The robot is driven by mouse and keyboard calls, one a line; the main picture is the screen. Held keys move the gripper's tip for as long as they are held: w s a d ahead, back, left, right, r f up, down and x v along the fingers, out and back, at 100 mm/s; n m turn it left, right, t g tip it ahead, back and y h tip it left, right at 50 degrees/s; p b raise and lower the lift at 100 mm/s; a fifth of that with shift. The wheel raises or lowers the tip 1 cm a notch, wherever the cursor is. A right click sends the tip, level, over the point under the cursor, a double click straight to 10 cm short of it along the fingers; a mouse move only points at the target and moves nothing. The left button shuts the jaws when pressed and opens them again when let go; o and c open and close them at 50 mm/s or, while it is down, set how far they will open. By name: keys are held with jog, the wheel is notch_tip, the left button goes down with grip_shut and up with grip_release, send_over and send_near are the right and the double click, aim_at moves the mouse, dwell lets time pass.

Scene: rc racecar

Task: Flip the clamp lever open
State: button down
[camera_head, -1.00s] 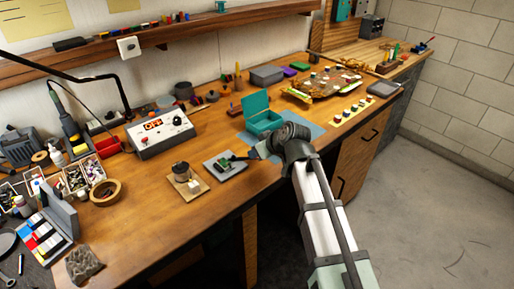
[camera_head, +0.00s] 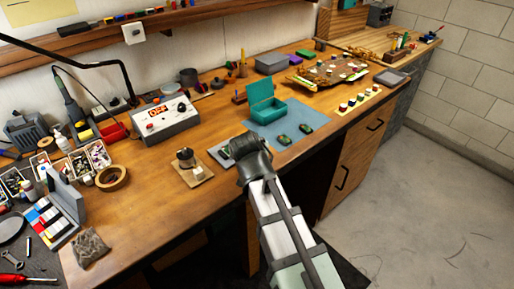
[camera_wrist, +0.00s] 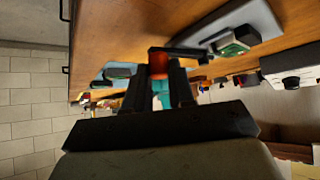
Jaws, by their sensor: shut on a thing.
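The clamp sits on a grey plate (camera_head: 213,143) at the bench's front edge, with a small green object (camera_head: 224,152) on it. In the wrist view the plate (camera_wrist: 262,22) and green object (camera_wrist: 238,40) show at upper right. The clamp lever is a dark bar (camera_wrist: 196,53) ending in an orange-red grip (camera_wrist: 157,58). My gripper (camera_wrist: 160,72) is shut on that red grip, its fingers on either side. In the head view my wrist covers my fingertips, the lever and part of the plate.
A blue mat (camera_head: 268,134) with two small green cars (camera_head: 284,140) and an open teal box (camera_head: 283,109) lies to the right. A wooden block with a dark cup (camera_head: 186,156) stands close on the left. A grey control unit (camera_head: 165,120) is behind.

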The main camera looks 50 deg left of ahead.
jog(key=shift+s+a+m+t+h, duration=0.1)
jog(key=shift+s+m+t+h, duration=0.4)
jog(key=shift+m, duration=0.3)
jog(key=shift+s, duration=0.1)
jog(key=c, duration=0.9)
grip_release()
jog(key=shift+c, duration=0.2)
jog(key=v, duration=1.3)
jog(key=shift+s+r, duration=0.2)
jog(key=shift+r, duration=0.05)
jog(key=shift+w+d, duration=0.1)
jog(key=shift+d, duration=0.15)
